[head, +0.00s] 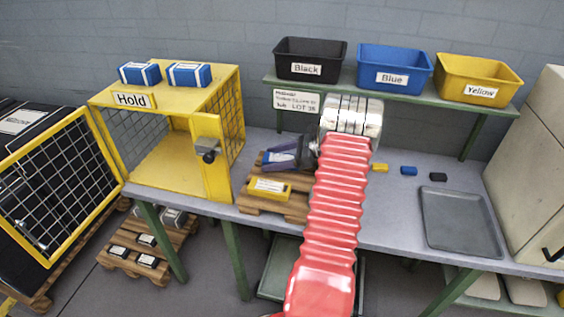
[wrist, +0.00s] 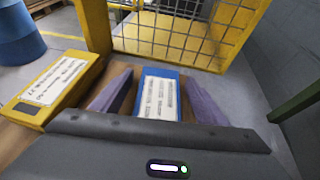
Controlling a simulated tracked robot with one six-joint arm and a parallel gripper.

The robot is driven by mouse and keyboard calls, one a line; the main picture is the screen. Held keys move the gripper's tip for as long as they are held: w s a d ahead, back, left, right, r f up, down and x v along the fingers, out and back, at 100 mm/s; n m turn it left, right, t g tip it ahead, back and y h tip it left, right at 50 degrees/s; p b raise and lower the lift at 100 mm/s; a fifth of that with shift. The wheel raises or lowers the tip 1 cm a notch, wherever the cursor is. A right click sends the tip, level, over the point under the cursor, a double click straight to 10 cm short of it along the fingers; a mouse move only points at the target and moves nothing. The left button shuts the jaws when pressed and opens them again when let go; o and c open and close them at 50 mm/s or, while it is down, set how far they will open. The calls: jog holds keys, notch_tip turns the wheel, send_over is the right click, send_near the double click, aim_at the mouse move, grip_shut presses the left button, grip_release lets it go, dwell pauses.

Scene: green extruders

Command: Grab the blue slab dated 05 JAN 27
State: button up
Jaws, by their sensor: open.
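My gripper (head: 288,156) is open over the wooden pallet (head: 292,206) on the bench, reaching left towards the yellow cage. In the wrist view its purple fingers (wrist: 158,80) stand on either side of a blue slab (wrist: 158,98) with a white printed label. Whether they touch it, I cannot tell. The label's date is too blurred to read. In the head view this slab is mostly hidden by my gripper. Two more blue slabs lie on top of the Hold cage, one at left (head: 139,73) and one at right (head: 189,75); their dates are unreadable too.
A yellow slab (head: 268,189) lies on the pallet beside the blue one. The yellow Hold cage (head: 213,170) stands close left. Black (head: 310,61), Blue (head: 394,70) and Yellow (head: 478,79) bins line the shelf. A grey tray (head: 461,218) and small blocks lie at right.

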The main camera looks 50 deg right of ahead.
jog(key=shift+c, duration=0.7)
jog(key=c, duration=1.2)
